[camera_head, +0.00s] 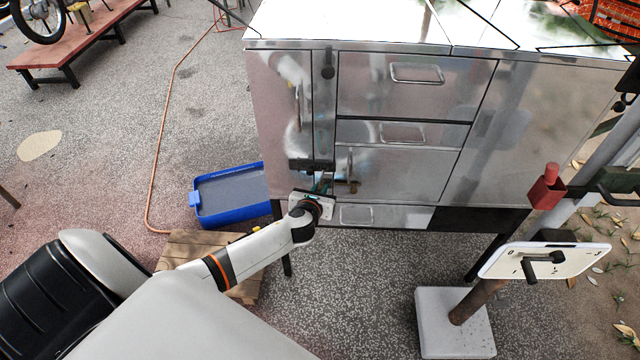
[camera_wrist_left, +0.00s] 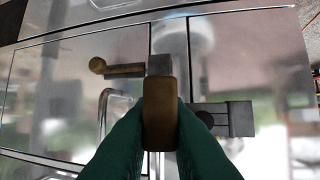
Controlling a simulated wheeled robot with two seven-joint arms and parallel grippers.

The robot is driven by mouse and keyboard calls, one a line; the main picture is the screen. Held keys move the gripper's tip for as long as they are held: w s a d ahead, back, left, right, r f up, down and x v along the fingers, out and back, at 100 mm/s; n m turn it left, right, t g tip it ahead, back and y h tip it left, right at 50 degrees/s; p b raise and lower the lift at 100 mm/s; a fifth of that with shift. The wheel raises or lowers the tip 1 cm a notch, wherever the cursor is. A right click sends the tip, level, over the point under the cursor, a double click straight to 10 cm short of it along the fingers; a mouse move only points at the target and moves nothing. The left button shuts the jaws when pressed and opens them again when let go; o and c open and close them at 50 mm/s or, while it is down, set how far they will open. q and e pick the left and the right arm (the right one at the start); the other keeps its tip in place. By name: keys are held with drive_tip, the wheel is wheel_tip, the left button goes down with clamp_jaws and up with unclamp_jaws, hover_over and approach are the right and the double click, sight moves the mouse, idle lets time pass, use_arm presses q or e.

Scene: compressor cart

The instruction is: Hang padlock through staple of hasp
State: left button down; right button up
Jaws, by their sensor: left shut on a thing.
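My left gripper (camera_head: 322,184) is at the front of the metal cabinet, low by its narrow left door. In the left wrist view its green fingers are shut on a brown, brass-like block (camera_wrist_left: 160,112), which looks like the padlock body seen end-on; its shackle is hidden. Black hasp parts (camera_wrist_left: 225,118) lie on the cabinet face just beyond it, and a dark bar (camera_head: 303,165) shows there in the head view. The staple is hidden behind the block, so I cannot tell whether the shackle passes through it. My right gripper is not in view.
A brass-coloured rod with a round end (camera_wrist_left: 118,68) sticks out beside the held block. Drawer handles (camera_head: 415,72) line the cabinet front. A blue tray (camera_head: 232,214) and a wooden pallet (camera_head: 196,247) lie at lower left. A pole on a white base (camera_head: 455,335) stands at right.

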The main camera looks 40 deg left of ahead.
use_arm(q)
drive_tip(key=shift+s+d+p, duration=0.2)
drive_tip(key=shift+s+d, duration=0.15)
drive_tip(key=shift+s, duration=0.2)
drive_tip(key=shift+s+d+p, duration=0.15)
drive_tip(key=shift+s+d, duration=0.2)
drive_tip(key=shift+s, duration=0.2)
drive_tip(key=shift+r, duration=0.1)
drive_tip(key=d+r+m+h, duration=0.1)
drive_tip(key=d+r, duration=0.3)
drive_tip(key=r, duration=0.3)
drive_tip(key=d+r+h, duration=0.1)
drive_tip(key=d+r, duration=0.3)
drive_tip(key=r, duration=0.4)
drive_tip(key=s+d+r+m+h, duration=0.2)
drive_tip(key=s+d+r+m, duration=0.1)
drive_tip(key=s+d+r, duration=0.4)
drive_tip(key=shift+s+d+r+t+h, duration=0.3)
drive_tip(key=shift+s+d+r+t, duration=0.1)
drive_tip(key=shift+s+r, duration=0.6)
drive_tip(key=shift+a+f, duration=0.1)
